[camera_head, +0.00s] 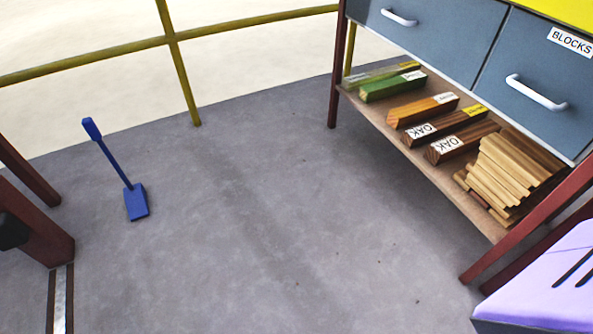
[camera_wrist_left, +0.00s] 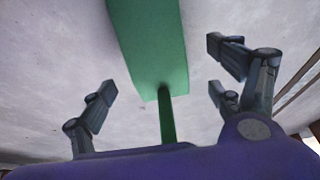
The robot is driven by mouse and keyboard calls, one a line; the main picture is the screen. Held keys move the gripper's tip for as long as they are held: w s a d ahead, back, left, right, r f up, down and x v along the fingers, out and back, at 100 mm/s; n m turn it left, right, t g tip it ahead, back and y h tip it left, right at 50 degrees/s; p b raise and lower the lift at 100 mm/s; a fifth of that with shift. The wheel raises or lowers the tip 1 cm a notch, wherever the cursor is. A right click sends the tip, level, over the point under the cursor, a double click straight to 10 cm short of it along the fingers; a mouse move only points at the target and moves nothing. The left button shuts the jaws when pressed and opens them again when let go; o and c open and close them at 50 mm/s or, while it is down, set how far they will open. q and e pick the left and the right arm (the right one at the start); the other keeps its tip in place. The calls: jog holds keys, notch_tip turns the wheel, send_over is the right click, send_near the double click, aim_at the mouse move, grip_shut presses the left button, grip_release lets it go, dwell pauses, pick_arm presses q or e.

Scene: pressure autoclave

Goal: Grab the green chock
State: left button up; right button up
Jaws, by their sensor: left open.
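The green chock (camera_wrist_left: 150,45) shows in the left wrist view as a flat-sided green block, cut off by the top edge. Its thin green handle (camera_wrist_left: 167,115) runs down toward the palm of my left gripper (camera_wrist_left: 161,70). The gripper is open, with its fingers on either side of the chock and handle. I see no finger closed on either part. The palm hides the handle's near end. The head view shows neither gripper, nor this chock with its handle.
A blue chock (camera_head: 137,202) with a long handle stands on the grey floor (camera_head: 250,220). A cabinet with blue drawers (camera_head: 435,32) has a lower shelf holding labelled wooden blocks, including a green block (camera_head: 393,86). A yellow railing (camera_head: 178,75) borders the floor. The middle floor is clear.

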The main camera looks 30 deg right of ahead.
pick_arm(q)
jog(key=b+x, duration=0.3)
jog(key=x, duration=0.1)
jog(key=shift+d+f, duration=0.2)
jog(key=shift+f, duration=0.1)
jog(key=shift+w+f, duration=0.15)
jog(key=shift+f, duration=0.15)
jog(key=shift+r, duration=0.1)
jog(key=shift+c, duration=0.6)
jog(key=c, duration=2)
jog(key=shift+w, duration=0.1)
grip_shut()
pick_arm(e)
jog(key=x, duration=0.3)
jog(key=shift+s+d+f, duration=0.1)
jog(key=shift+s+f, duration=0.05)
jog(key=shift+s, duration=0.05)
pick_arm(q)
jog(key=shift+r, duration=0.1)
pick_arm(e)
jog(key=shift+s, duration=0.15)
